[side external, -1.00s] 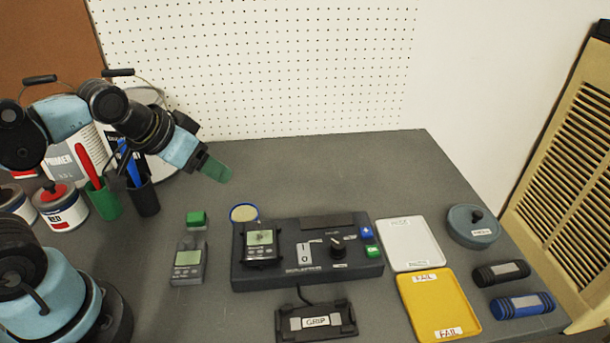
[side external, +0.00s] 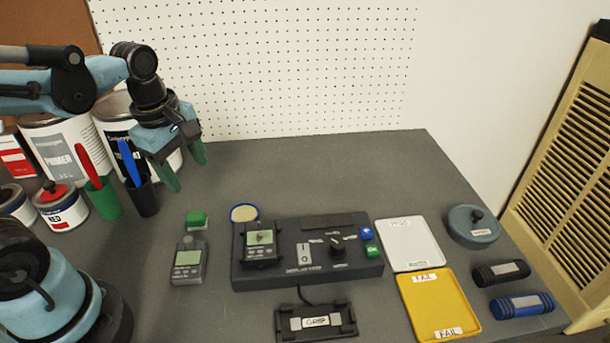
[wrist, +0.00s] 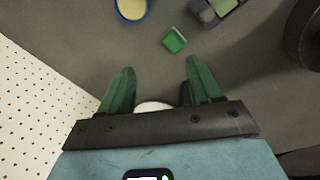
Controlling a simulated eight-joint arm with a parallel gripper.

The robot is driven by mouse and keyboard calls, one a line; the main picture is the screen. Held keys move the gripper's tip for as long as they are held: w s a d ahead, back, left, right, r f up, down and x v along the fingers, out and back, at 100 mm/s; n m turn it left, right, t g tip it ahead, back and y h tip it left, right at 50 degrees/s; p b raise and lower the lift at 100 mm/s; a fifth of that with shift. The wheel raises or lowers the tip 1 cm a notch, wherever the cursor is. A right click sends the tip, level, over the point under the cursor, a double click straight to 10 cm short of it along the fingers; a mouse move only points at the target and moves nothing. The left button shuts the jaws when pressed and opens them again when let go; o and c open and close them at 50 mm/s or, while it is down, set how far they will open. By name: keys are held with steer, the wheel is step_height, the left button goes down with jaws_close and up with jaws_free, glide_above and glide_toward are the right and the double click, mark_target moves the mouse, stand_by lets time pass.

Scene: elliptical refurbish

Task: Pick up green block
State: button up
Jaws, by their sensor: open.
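The green block (side external: 197,219) sits on the grey table just behind a grey handheld meter with a screen. It also shows in the wrist view (wrist: 174,40), ahead of the fingertips and slightly right of the middle. My gripper (side external: 187,170) is open and empty, with its two green fingers pointing down, above the table behind and a little left of the block. In the wrist view my gripper (wrist: 158,68) has its fingers spread apart, with clear space between them and the block.
The handheld meter (side external: 187,262) is close in front of the block. A round yellow-topped dish (side external: 244,213) and a dark test console (side external: 305,268) are to the right. A black cup (side external: 143,198) and green cup (side external: 104,200) with pens, plus paint cans (side external: 62,208), crowd the left.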

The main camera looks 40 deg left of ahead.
steer(key=a+n+g, duration=0.1)
steer(key=n+g, duration=0.1)
steer(key=n, duration=0.5)
glide_above(195, 216)
steer(key=shift+s+a+f, duration=0.1)
steer(key=shift+s+f, duration=0.05)
steer(key=shift+f, duration=3.3)
steer(key=shift+w+f, duration=0.2)
steer(key=shift+f, duration=2.45)
steer(key=c, duration=1.1)
steer(key=shift+r, duration=0.1)
